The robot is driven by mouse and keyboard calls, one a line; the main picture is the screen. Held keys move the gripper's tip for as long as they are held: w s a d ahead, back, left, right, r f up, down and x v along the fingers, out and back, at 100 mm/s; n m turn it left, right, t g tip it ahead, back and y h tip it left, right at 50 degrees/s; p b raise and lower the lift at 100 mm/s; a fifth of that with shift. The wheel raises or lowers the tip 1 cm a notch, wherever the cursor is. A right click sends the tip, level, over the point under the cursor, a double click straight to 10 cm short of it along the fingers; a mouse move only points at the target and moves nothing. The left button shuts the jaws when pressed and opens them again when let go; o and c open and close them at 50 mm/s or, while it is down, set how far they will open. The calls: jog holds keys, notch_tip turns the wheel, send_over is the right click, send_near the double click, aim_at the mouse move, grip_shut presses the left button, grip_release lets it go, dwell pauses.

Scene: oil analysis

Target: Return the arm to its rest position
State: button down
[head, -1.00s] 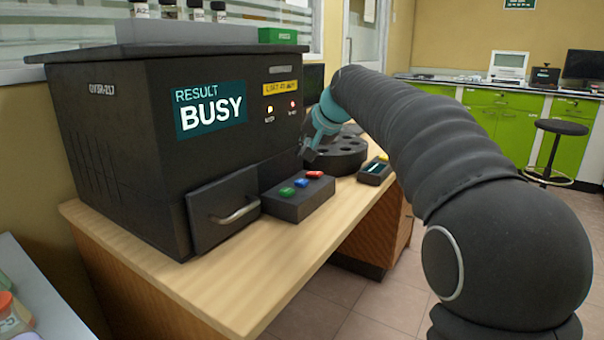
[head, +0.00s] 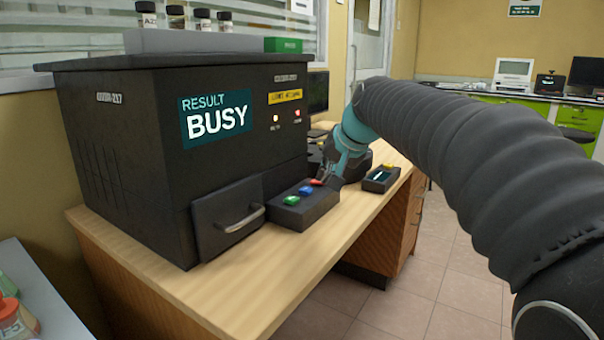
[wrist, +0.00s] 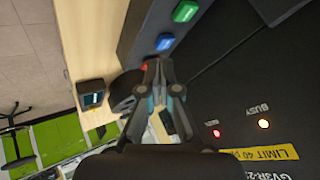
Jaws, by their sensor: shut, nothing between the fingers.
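My gripper (head: 322,184) is at the end of my outstretched arm, beside the front of the black analyser (head: 120,160). Its fingers point down and left by the red button (head: 316,183) on the black button box (head: 300,212); I cannot tell whether they touch it. In the wrist view my gripper (wrist: 159,66) has its fingers together with nothing held. The green button (wrist: 186,11) and blue button (wrist: 165,42) show ahead of the fingertips there, with the red button mostly hidden. The analyser's screen (head: 216,117) reads "RESULT BUSY".
The wooden desk (head: 240,285) carries the analyser, whose drawer (head: 229,218) is closed. A small device with a yellow button (head: 381,179) sits right of my gripper. A dark round rack is mostly hidden behind it. Vials (head: 202,18) stand on top. Open floor (head: 440,260) lies right.

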jog(key=s+d+f+h, duration=0.1)
jog(key=s+d+f, duration=0.2)
jog(key=s+f, duration=0.3)
jog(key=s+d+f+n+g+h, duration=0.1)
jog(key=s+d+f, duration=0.3)
jog(key=s, duration=1.1)
jog(key=s+d+f+n+h, duration=0.1)
jog(key=s+d+f, duration=0.2)
jog(key=s+f, duration=0.6)
jog(key=s, duration=0.2)
jog(key=shift+s+d+f+g+h, duration=0.15)
jog(key=shift+s+d+g+h, duration=0.15)
jog(key=shift+g+h, duration=0.1)
dwell(1.1)
